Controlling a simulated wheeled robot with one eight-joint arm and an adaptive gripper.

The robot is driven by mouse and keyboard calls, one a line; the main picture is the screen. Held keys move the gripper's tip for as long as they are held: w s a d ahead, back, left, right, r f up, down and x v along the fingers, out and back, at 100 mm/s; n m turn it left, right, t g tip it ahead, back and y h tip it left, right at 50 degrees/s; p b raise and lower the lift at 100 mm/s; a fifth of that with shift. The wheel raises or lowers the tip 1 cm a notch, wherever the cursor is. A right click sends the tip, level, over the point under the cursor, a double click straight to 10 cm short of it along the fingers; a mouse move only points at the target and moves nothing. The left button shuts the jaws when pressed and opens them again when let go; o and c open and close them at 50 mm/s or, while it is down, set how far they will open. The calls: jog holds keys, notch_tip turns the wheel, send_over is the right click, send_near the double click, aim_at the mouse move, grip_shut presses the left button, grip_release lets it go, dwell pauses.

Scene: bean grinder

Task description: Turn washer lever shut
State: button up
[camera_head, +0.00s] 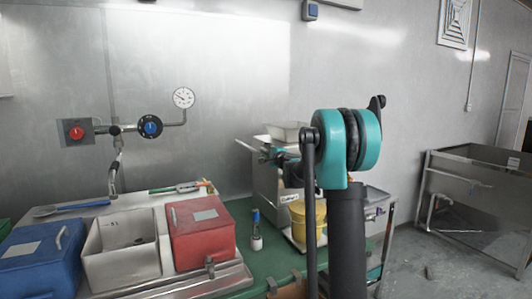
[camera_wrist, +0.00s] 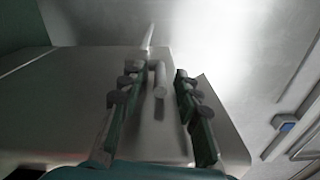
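A steel machine box (camera_head: 266,193) stands at the back right of the green counter, partly hidden behind my arm. In the wrist view its metal face (camera_wrist: 70,95) fills much of the picture. A short grey rod (camera_wrist: 160,80), apparently the lever, stands out from it, with a paler bar (camera_wrist: 148,38) beyond. My gripper (camera_wrist: 157,82) is open, its two dark green fingers on either side of the rod, with visible gaps. In the head view my gripper (camera_head: 270,153) is at the machine's upper front, small and partly hidden by my arm; contact cannot be told there.
A yellow container (camera_head: 306,220) stands by the machine behind my arm. Blue (camera_head: 40,262), white (camera_head: 122,250) and red (camera_head: 203,231) bins line the counter's left. A wall tap with a red knob (camera_head: 76,132) and a gauge (camera_head: 183,98) is above. A steel sink (camera_head: 475,195) stands right.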

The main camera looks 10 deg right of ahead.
jog(key=shift+c, duration=0.4)
grip_shut()
jog(key=shift+a, duration=0.1)
jog(key=shift+s+a+m+t+h, duration=0.15)
jog(key=shift+a+m+h, duration=0.2)
jog(key=shift+m+h, duration=0.6)
jog(key=shift+w+a+m+t+h, duration=0.15)
jog(key=shift+a+m+h, duration=0.3)
jog(key=shift+h, duration=0.9)
jog(key=shift+s+d, duration=0.1)
jog(key=shift+d, duration=0.05)
